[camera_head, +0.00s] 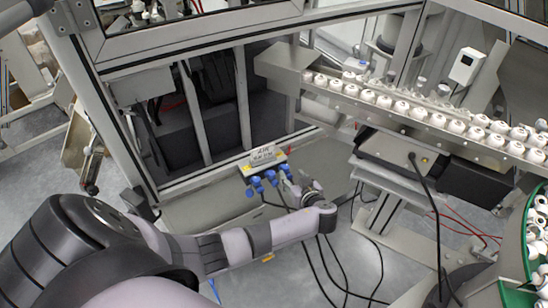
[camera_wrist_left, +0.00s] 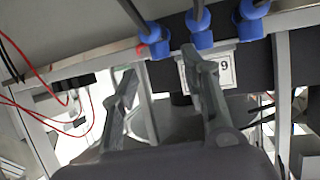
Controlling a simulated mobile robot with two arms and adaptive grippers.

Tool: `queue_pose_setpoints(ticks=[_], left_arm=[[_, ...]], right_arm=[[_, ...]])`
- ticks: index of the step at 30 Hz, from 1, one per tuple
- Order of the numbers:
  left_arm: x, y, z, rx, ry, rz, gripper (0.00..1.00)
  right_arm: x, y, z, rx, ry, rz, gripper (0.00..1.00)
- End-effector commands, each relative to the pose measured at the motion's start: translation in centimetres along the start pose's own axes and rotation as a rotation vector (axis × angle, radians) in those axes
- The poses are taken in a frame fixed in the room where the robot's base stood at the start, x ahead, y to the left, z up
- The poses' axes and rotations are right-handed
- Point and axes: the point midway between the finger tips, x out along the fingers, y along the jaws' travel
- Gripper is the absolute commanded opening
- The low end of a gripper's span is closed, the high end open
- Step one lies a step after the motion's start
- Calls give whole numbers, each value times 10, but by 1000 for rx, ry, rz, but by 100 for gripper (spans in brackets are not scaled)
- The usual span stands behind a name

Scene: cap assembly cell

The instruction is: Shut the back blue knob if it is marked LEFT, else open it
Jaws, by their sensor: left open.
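Several blue knobs (camera_head: 256,184) sit in a cluster on the valve block below a small sign (camera_head: 263,154) that seems to read AIR. In the left wrist view, blue knobs (camera_wrist_left: 200,32) line the top edge, with a white label (camera_wrist_left: 226,71) marked with a 9 below them. I cannot read a LEFT mark on any knob, nor tell which is the back one. My left gripper (camera_head: 287,184) is at the right side of the cluster, partly covering it. In the left wrist view its open fingers (camera_wrist_left: 158,66) point at the knobs, with no knob gripped. My right gripper is out of view.
A metal frame with a dark opening (camera_head: 215,110) stands behind the knobs. A conveyor rail (camera_head: 400,115) carrying rows of white caps runs to the right. Black cables (camera_head: 330,262) hang below my left arm. Red wires (camera_wrist_left: 38,112) show in the wrist view.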

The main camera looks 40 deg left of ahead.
Motion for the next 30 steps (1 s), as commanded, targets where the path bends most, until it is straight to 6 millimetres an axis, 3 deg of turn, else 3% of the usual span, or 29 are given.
queue_pose_setpoints(ticks=[18, 30], left_arm=[[-124, 0, 2, -2, -4, 1, 42], [-118, -63, 53, 262, -437, 15, 42]], right_arm=[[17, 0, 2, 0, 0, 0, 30], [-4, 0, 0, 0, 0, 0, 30]])
